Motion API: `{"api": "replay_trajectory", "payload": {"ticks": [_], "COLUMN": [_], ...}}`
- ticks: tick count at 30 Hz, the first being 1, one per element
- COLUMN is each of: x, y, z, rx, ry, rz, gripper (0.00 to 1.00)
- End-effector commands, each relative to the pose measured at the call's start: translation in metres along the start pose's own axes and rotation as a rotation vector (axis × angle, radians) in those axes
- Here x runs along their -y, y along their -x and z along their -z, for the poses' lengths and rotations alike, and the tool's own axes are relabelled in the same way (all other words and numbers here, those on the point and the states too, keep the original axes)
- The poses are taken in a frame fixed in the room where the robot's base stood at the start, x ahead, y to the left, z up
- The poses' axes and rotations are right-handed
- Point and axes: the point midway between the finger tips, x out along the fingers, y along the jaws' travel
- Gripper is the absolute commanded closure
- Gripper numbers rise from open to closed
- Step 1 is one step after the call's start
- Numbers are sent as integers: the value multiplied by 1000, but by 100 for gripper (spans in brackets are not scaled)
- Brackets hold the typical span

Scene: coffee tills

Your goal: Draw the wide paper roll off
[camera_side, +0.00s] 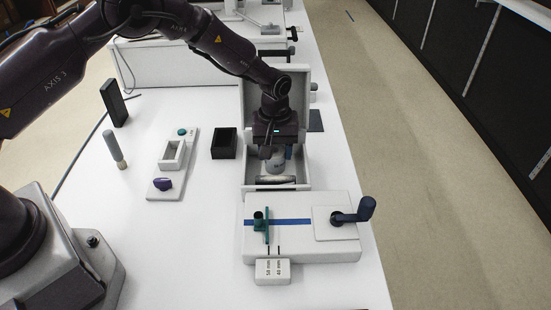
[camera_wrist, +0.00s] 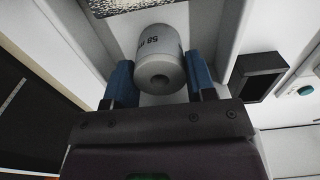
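The wide paper roll (camera_wrist: 162,62) is white, with a dark "58" label and a hole in its near end. In the wrist view it lies between the two blue fingers of my gripper (camera_wrist: 160,80). The fingers sit close along both sides; whether they press on it is unclear. In the side view my gripper (camera_side: 277,152) points down into a white open-lidded box (camera_side: 304,178), with the roll (camera_side: 275,164) partly hidden below it. A metallic bar (camera_side: 276,180) lies across the box's front part.
A white block with a blue strip (camera_side: 290,223) and crank (camera_side: 352,212) stands in front of the box. To its left are a black open bin (camera_side: 224,143), a white tray fixture (camera_side: 172,160), a capped cylinder (camera_side: 115,150) and a black upright block (camera_side: 114,103).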

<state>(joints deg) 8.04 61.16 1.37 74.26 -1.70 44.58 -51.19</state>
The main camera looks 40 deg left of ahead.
Motion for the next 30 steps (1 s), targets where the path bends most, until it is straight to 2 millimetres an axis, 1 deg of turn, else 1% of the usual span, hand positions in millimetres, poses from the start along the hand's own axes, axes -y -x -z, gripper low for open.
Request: {"api": "replay_trajectory", "payload": {"ticks": [14, 30], "x": [0, -1], "y": [8, 51], "z": [0, 0], "rx": [0, -1], "ry": [0, -1], "rz": [0, -1], "gripper": [78, 78]}}
